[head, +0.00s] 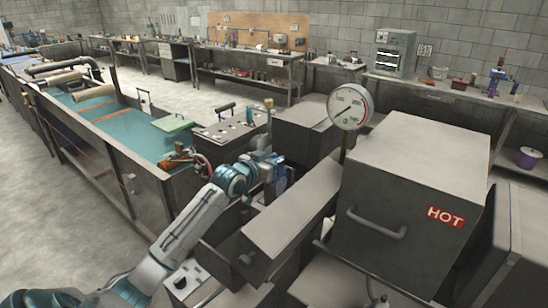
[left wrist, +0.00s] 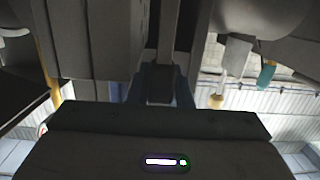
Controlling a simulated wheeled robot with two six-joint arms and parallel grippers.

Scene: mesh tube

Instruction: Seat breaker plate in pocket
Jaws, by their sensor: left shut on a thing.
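I cannot tell what this part belongs to. I cannot make out the breaker plate or its pocket in either view; the housing and my gripper may hide them. My right gripper is not in view.
A large grey box with a HOT label (head: 445,217) and a handle stands right of my left arm, with a round dial gauge (head: 350,107) beside it. A long grey cover (head: 290,222) lies close to the gripper. A teal-bedded trough (head: 130,132) runs along the left.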

